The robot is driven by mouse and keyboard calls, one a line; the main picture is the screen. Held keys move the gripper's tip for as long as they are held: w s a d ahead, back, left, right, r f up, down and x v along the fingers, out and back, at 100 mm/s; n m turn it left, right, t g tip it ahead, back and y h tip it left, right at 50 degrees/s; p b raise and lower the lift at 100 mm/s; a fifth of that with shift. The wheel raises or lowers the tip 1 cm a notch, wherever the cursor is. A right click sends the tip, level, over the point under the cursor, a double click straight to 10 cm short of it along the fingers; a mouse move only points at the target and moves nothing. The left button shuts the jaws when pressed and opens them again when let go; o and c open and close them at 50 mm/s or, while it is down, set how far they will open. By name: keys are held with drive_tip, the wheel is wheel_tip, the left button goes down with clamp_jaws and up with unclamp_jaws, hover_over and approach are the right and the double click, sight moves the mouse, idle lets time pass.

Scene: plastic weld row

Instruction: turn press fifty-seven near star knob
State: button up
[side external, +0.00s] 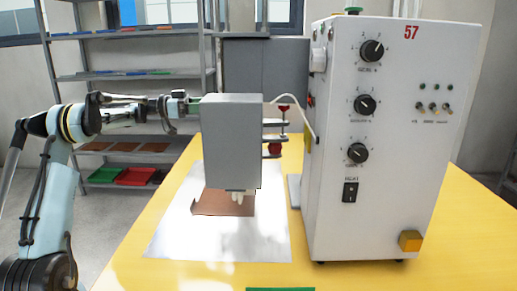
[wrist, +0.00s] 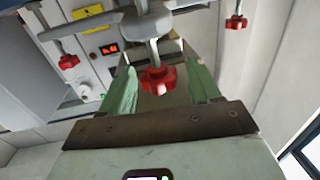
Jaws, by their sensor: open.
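Press fifty-seven (side external: 385,140) is a white cabinet with a red 57 at its top right. Red star knobs show beside it, an upper one (side external: 284,107) and a lower one (side external: 274,149). In the wrist view one red star knob (wrist: 157,80) on a grey stem is central, between the green fingers of my open gripper (wrist: 163,72). I cannot tell whether the fingers touch it. Two other red knobs, left (wrist: 68,62) and right (wrist: 236,22), are farther off. In the side view a grey box (side external: 230,140) hides my fingertips.
The yellow table (side external: 440,235) carries a shiny sheet (side external: 185,235) with a brown plate (side external: 215,209) under the grey box. Black dials and a switch (side external: 350,192) are on the cabinet front. Metal shelves with trays (side external: 135,176) stand behind. The table's front left is clear.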

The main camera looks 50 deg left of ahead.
drive_tip(key=n+t+y, duration=0.1)
drive_tip(key=n+y, duration=0.2)
drive_tip(key=y, duration=0.1)
drive_tip(key=n+t+y, duration=0.2)
drive_tip(key=n+y, duration=0.1)
drive_tip(key=y, duration=0.1)
drive_tip(key=shift+d+t, duration=0.15)
drive_tip(key=shift+t, duration=0.15)
drive_tip(key=s+a, duration=0.2)
drive_tip(key=s, duration=1)
drive_tip(key=s+d+f+n+g+y, duration=0.1)
drive_tip(key=d+f+g, duration=0.3)
drive_tip(key=d+f, duration=0.4)
drive_tip(key=s+d+f+g+y, duration=0.1)
drive_tip(key=s+d+f+g, duration=0.2)
drive_tip(key=d+f, duration=0.6)
drive_tip(key=shift+d+n+g+y, duration=0.4)
drive_tip(key=shift+d+g, duration=0.5)
drive_tip(key=shift+d, duration=1.5)
